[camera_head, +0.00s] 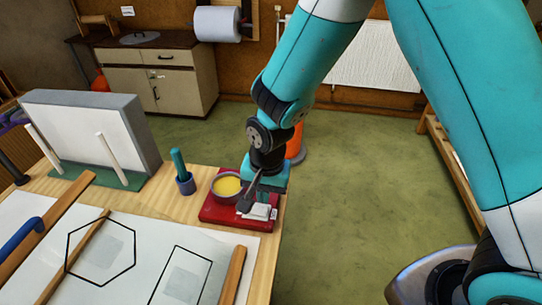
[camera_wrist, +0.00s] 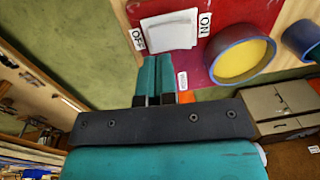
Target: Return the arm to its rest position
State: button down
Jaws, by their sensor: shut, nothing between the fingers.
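My gripper (camera_head: 264,196) hangs at the worktable's right edge, by the red base (camera_head: 215,213). In the wrist view, its two teal fingers (camera_wrist: 157,66) are together with nothing between them. They overlap the edge of the red base in the picture; I cannot tell whether they touch it. The base carries a round bowl with yellow contents (camera_head: 228,186), which also shows in the wrist view (camera_wrist: 240,60), and a white pad (camera_wrist: 168,30) between ON and OFF labels. A dark slanted piece (camera_head: 249,191) shows beside my gripper in the head view. My arm reaches down from the upper right.
A teal stick stands in a blue cup (camera_head: 186,183) left of the base. A grey-framed white board (camera_head: 90,130) stands behind. Wooden strips and a paper with drawn outlines (camera_head: 150,235) lie in front. Green floor (camera_head: 350,210) is open to the right; an orange object (camera_head: 296,142) stands behind my gripper.

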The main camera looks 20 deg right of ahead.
notch_tip(320, 180, up, 10)
jog(key=d+b, duration=0.2)
jog(key=s+d+r+n+y, duration=0.1)
jog(key=s+r+n, duration=0.4)
jog(key=s, duration=0.3)
jog(key=s+r+n+y, duration=0.2)
jog(key=s+r+n, duration=0.3)
jog(key=s+n, duration=0.2)
jog(key=shift+s+d+r+y, duration=0.15)
jog(key=shift+s+d+y, duration=0.2)
jog(key=shift+s, duration=0.85)
